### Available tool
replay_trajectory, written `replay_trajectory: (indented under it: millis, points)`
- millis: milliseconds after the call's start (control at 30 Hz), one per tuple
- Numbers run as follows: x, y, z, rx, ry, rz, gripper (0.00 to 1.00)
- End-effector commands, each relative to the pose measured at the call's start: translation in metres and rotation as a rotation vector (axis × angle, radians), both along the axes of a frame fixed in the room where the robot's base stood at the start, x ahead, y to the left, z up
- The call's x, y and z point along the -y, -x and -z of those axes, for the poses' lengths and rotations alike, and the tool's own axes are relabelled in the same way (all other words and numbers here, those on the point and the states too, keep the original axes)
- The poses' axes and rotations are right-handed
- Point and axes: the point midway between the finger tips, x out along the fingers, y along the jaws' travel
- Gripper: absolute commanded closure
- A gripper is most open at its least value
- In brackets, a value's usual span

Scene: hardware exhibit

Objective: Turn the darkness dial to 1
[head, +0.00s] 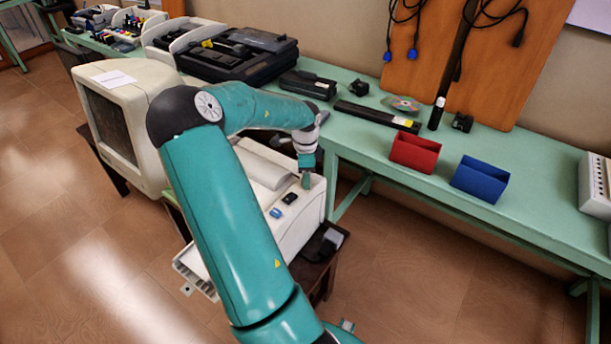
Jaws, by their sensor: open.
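A white printer-like machine (298,222) stands on a low dark stand in the middle of the view, partly hidden behind my teal arm. On its top right part are a blue button or knob (275,212) and a black one (290,198). I cannot make out a dial with numbers; it may be hidden by my gripper or too small to tell. My gripper (306,182) is open and points down over the machine's top right end, just behind the black control. I cannot tell whether its fingertips touch anything.
A beige monitor (152,85) stands left of the machine. A green bench (480,195) runs behind and to the right, with a red bin (415,152), a blue bin (479,179) and a black case (238,52). The floor at front right is clear.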

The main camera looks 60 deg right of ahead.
Motion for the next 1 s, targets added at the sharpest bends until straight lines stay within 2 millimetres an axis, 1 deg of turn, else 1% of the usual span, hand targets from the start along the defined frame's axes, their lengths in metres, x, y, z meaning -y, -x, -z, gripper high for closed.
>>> replay_trajectory:
  millis: [100,333,367,500,567,600,833,1000]
  points:
    - [0.0000,0.0003,0.0058,0.000,0.000,0.000,0.52]
    - [-0.0002,0.0001,0.0062,0.001,0.001,0.000,0.52]
    - [-0.0002,0.0001,0.0061,0.001,0.001,0.000,0.55]
    - [-0.0001,0.0000,0.0059,0.001,0.001,0.000,0.83]
    - [-0.0001,0.0000,0.0059,0.001,0.001,0.000,0.95]
    - [-0.0001,0.0000,0.0059,0.001,0.001,0.000,0.96]
    - [0.0000,0.0000,0.0054,0.001,0.001,-0.015,0.96]
    - [0.0000,-0.0001,0.0051,0.002,0.000,-0.067,0.96]
